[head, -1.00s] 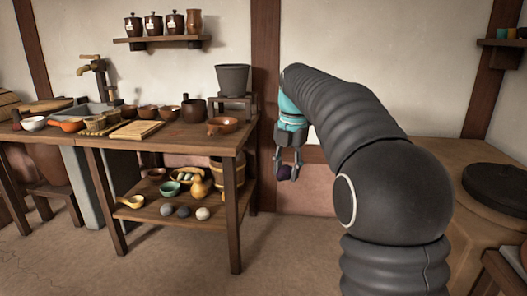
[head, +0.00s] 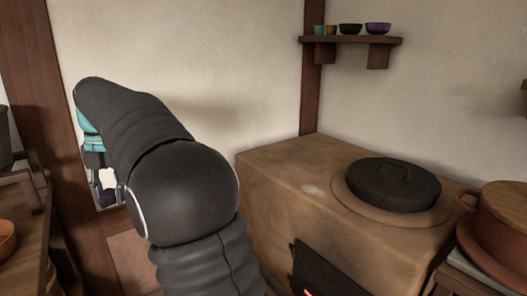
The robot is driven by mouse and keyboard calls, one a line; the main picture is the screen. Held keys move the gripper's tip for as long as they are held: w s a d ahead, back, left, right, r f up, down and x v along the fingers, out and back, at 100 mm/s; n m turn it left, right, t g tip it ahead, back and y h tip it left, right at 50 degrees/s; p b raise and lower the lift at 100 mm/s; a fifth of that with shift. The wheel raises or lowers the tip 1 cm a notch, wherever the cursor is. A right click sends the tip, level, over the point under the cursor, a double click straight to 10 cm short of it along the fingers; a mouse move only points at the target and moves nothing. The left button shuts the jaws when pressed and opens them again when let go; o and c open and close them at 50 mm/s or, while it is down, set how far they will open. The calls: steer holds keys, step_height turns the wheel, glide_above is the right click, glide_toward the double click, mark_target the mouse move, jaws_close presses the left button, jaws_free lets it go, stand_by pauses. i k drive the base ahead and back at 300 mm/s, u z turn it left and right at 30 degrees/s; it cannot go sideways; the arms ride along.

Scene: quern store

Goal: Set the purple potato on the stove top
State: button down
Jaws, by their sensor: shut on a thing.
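My gripper (head: 108,197) is at the left of the head view, partly hidden behind my arm. It is shut on the purple potato (head: 107,198), a small dark purple lump, and holds it in the air in front of the wall. The stove (head: 285,185) is a tan clay block at the right. Its top is bare on the left part, and a black lidded pan (head: 394,185) sits on a round ring on the right part. The potato is left of the stove and apart from it.
A wooden table (head: 35,215) with an orange bowl (head: 7,238) stands at the left edge. A wall shelf (head: 350,41) with small bowls is above the stove. A brown lidded pot (head: 505,220) stands at the right. The stove's front opening (head: 325,280) glows red.

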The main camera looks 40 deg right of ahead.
mark_target(301, 178)
steer(key=z, duration=0.75)
steer(key=i, duration=0.95)
steer(key=z, duration=1.1)
steer(key=i, duration=0.2)
steer(key=z, duration=0.25)
